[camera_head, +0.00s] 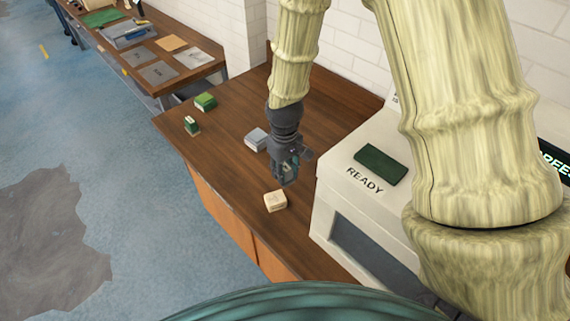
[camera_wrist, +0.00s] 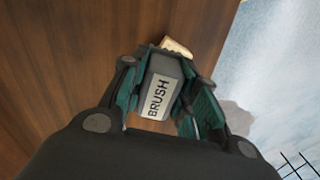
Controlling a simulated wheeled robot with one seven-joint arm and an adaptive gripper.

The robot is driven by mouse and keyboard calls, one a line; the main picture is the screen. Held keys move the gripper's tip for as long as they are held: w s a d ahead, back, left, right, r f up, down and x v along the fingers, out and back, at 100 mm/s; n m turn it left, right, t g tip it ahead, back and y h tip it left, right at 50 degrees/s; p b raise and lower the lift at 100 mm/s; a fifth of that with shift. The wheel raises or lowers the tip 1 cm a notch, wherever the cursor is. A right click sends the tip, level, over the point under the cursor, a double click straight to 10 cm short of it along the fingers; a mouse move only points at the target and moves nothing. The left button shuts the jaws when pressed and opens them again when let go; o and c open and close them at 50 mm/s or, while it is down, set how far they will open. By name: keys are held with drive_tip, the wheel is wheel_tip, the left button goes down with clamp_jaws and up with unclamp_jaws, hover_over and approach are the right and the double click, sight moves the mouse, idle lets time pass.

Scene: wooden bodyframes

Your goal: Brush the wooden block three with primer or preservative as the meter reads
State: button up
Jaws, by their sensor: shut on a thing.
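My gripper (camera_head: 287,176) is above the brown wooden table, with its fingers pointing down. In the wrist view my gripper (camera_wrist: 160,105) is shut on a dark grey brush (camera_wrist: 158,92) with a white label reading "BRUSH". A pale wooden block (camera_head: 275,201) lies on the table just below and in front of the gripper. In the wrist view part of a pale block (camera_wrist: 176,48) shows beyond the brush; the rest is hidden. I cannot tell whether brush and block touch. No number on the block can be read.
A white machine marked "READY" (camera_head: 365,181) with a dark green pad (camera_head: 381,164) stands to the right. A grey box (camera_head: 257,139) is behind the gripper. Two green-and-white items (camera_head: 205,102) (camera_head: 192,125) are on the table's left. A second table (camera_head: 150,81) stands further back.

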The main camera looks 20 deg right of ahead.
drive_tip(key=shift+f+b, duration=3)
drive_tip(key=shift+f, duration=0.95)
drive_tip(key=shift+a+r, duration=0.2)
drive_tip(key=shift+a, duration=0.05)
drive_tip(key=shift+a+f+b, duration=0.2)
drive_tip(key=shift+a+b, duration=0.05)
drive_tip(key=shift+a, duration=1.3)
drive_tip(key=shift+a+f+b, duration=0.15)
drive_tip(key=shift+a+b, duration=0.1)
drive_tip(key=shift+a, duration=1.25)
drive_tip(key=shift+w+r, duration=0.1)
drive_tip(key=shift+r, duration=0.1)
drive_tip(key=shift+d+p, duration=0.45)
drive_tip(key=shift+d, duration=2.3)
drive_tip(key=shift+d+r+p, duration=0.35)
drive_tip(key=shift+r+p, duration=0.05)
drive_tip(key=shift+r, duration=0.2)
drive_tip(key=shift+d+r+p, duration=0.35)
drive_tip(key=shift+r, duration=0.2)
wheel_tip(320, 180, up, 2)
drive_tip(key=shift+a+r+p, duration=0.1)
drive_tip(key=shift+a+p, duration=0.05)
drive_tip(key=shift+p, duration=0.7)
wheel_tip(320, 180, up, 2)
drive_tip(key=shift+p, duration=0.85)
drive_tip(key=shift+r+p, duration=0.5)
drive_tip(key=shift+r, duration=0.25)
drive_tip(key=shift+f, duration=0.1)
